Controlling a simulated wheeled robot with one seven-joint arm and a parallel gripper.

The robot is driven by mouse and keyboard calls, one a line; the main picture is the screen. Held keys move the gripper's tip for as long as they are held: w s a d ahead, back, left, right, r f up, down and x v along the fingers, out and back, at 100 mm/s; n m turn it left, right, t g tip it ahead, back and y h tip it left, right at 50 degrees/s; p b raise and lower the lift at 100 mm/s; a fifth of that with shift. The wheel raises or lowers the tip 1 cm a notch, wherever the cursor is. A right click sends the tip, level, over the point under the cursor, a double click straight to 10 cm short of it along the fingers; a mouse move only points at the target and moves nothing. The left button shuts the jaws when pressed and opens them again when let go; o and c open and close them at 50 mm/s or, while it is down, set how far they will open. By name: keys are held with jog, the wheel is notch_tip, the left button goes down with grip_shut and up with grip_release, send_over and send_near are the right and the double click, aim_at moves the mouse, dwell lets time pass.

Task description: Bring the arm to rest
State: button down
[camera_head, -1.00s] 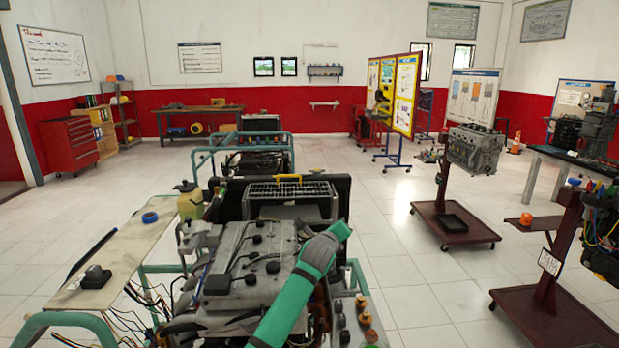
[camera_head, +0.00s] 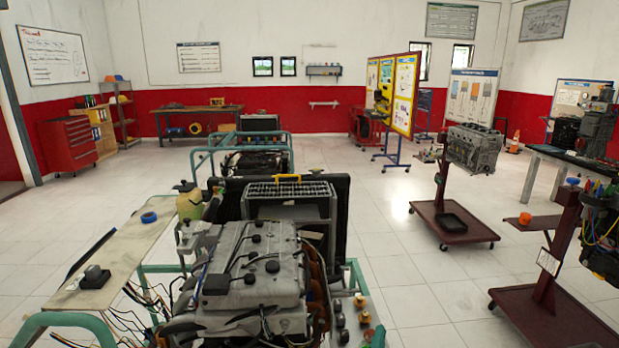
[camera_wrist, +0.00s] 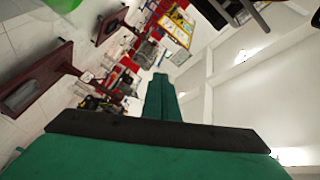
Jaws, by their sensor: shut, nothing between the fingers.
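My gripper (camera_wrist: 161,78) shows in the wrist view as green fingers pressed together, with nothing between them. It points out over the room, and the picture there is tilted, with the ceiling at the right and the floor at the left. The head view shows neither my arm nor my gripper, apart from a possible sliver of green at the bottom right of the engine.
An engine trainer (camera_head: 250,265) on a green frame stands close in front. A side table (camera_head: 120,262) with blue tape adjoins it at the left. Engine stands (camera_head: 455,222) are at the right. The white floor (camera_head: 400,270) between is open.

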jog(key=s+a+f+n+y, duration=0.2)
jog(key=s+a+f+n, duration=0.15)
jog(key=s, duration=0.55)
jog(key=s+a+f+n+y, duration=0.15)
jog(key=s+f+n, duration=0.25)
jog(key=s, duration=0.6)
jog(key=s+a+f+n+y, duration=0.1)
jog(key=s+a+f+n, duration=0.3)
jog(key=s, duration=0.5)
jog(key=s+a+r+n, duration=0.1)
jog(key=s+a+r, duration=0.1)
jog(key=s, duration=0.6)
jog(key=s+a+r+n+y, duration=0.1)
jog(key=s+a+r+n, duration=0.1)
jog(key=s+a, duration=0.3)
jog(key=s+a+r+n+g+y, duration=0.1)
jog(key=s+a+r+n, duration=0.1)
jog(key=s, duration=0.9)
jog(key=shift+a+r, duration=0.5)
jog(key=shift+a, duration=0.3)
